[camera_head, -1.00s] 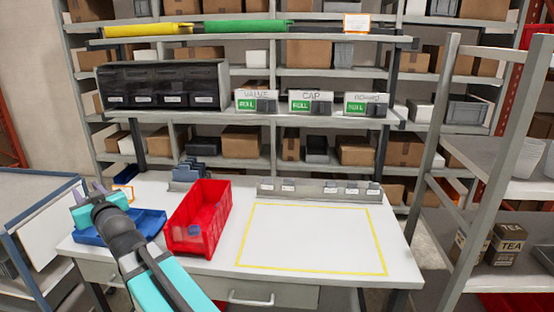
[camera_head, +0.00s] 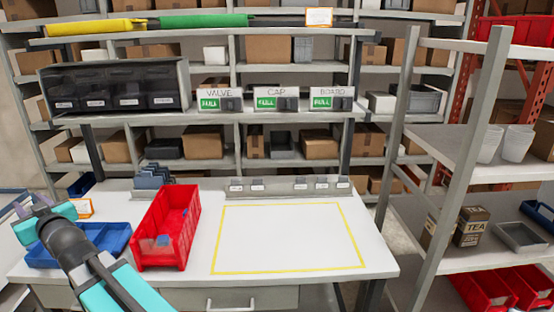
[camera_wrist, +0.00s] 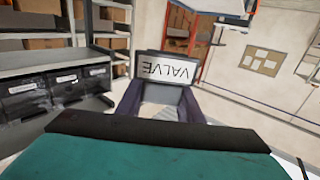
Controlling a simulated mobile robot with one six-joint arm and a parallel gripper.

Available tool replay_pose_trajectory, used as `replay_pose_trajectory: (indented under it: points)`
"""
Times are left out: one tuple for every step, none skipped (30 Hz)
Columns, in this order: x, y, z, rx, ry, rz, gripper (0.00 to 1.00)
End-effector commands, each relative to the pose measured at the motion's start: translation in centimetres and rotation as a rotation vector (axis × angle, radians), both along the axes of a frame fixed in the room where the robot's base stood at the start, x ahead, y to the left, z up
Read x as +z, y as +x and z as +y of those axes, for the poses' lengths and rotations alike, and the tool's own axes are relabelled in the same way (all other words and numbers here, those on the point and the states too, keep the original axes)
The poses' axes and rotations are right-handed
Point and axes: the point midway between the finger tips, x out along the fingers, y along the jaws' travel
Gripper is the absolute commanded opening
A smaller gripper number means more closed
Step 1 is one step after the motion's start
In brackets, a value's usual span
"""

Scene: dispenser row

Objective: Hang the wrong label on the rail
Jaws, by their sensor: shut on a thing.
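My gripper (camera_head: 33,207) is at the left edge of the head view, above the blue tray's left end. In the wrist view my gripper (camera_wrist: 160,90) is shut on a white label (camera_wrist: 167,71) reading VALVE, upside down in that picture. The held label cannot be made out in the head view. A low grey rail (camera_head: 275,194) along the table's back holds several small white tags, with a gap between the left and right groups. A long dark rail (camera_head: 275,20) runs along the top shelf, with a yellow sleeve, a green sleeve and an orange-edged card (camera_head: 319,17).
A red bin (camera_head: 150,255) stands beside the blue tray (camera_head: 115,238). The yellow-outlined table area (camera_head: 288,238) is clear. Shelf signs VALVE, CAP and BOARD (camera_head: 331,92) stand right of the black drawers (camera_head: 115,88). A shelf rack (camera_head: 465,150) stands at right.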

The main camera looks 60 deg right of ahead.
Motion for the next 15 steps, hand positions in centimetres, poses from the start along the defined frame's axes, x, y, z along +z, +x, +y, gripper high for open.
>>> replay_pose_trajectory:
  points:
    - [0.0, 0.1, -0.4, -0.005, 0.0, 0.0, 0.09]
    - [0.0, 0.1, -0.6, -0.008, 0.0, 0.0, 0.09]
    - [0.0, 0.2, -1.0, -0.013, 0.0, 0.0, 0.09]
    - [0.0, 0.3, -1.4, -0.018, 0.0, 0.0, 0.09]
    - [0.0, 0.4, -1.9, -0.023, 0.0, 0.001, 0.09]
    - [-0.1, 0.6, -2.6, -0.033, 0.0, 0.001, 0.09]
    - [-0.1, 0.7, -3.3, -0.041, 0.0, 0.001, 0.09]
    - [-0.1, 0.9, -4.0, -0.05, 0.0, 0.001, 0.09]
    - [-0.2, 1.1, -5.0, -0.064, 0.0, 0.001, 0.09]
    - [-0.2, 1.3, -6.0, -0.075, 0.0, 0.001, 0.09]
    - [-0.2, 1.4, -6.9, -0.087, 0.0, 0.001, 0.09]
    - [-0.3, 1.7, -8.3, -0.104, 0.0, 0.0, 0.09]
    - [-0.4, 1.8, -9.4, -0.118, 0.0, 0.0, 0.09]
    - [-0.5, 2.0, -10.5, -0.132, 0.0, 0.001, 0.09]
    - [-0.6, 2.2, -12.1, -0.151, 0.0, 0.001, 0.09]
